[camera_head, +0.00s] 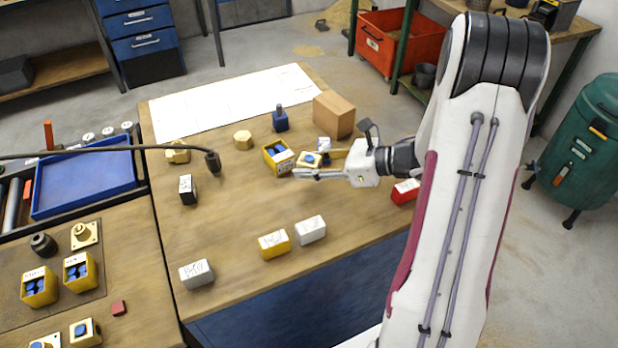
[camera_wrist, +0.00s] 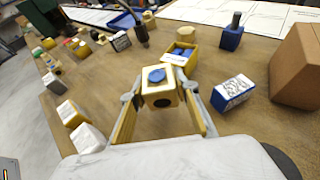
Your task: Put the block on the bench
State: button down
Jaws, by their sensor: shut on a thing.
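My gripper (camera_head: 322,164) is over the right part of the wooden bench (camera_head: 240,215), its fingers pointing left. It is shut on a small brass block (camera_head: 309,159) with a blue round top. In the wrist view the block (camera_wrist: 160,92) sits upright between the two fingertips (camera_wrist: 160,95), with a dark hole in its near face. A finger lies along each side of it. I cannot tell whether its underside touches the bench or hangs just above it.
A yellow bin with blue pieces (camera_head: 279,157) stands just beyond the block. A white-and-blue labelled box (camera_wrist: 233,92), a blue block with a knob (camera_head: 280,121) and a cardboard box (camera_head: 334,116) are nearby. Labelled boxes (camera_head: 273,244) line the front.

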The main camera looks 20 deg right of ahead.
aim_at(310, 187)
jog(key=shift+f, duration=0.5)
jog(key=shift+f, duration=0.15)
jog(key=shift+f, duration=1.75)
jog(key=shift+f, duration=0.15)
jog(key=c, duration=1.5)
grip_release()
jog(key=shift+v, duration=6.05)
jog(key=shift+o, duration=0.3)
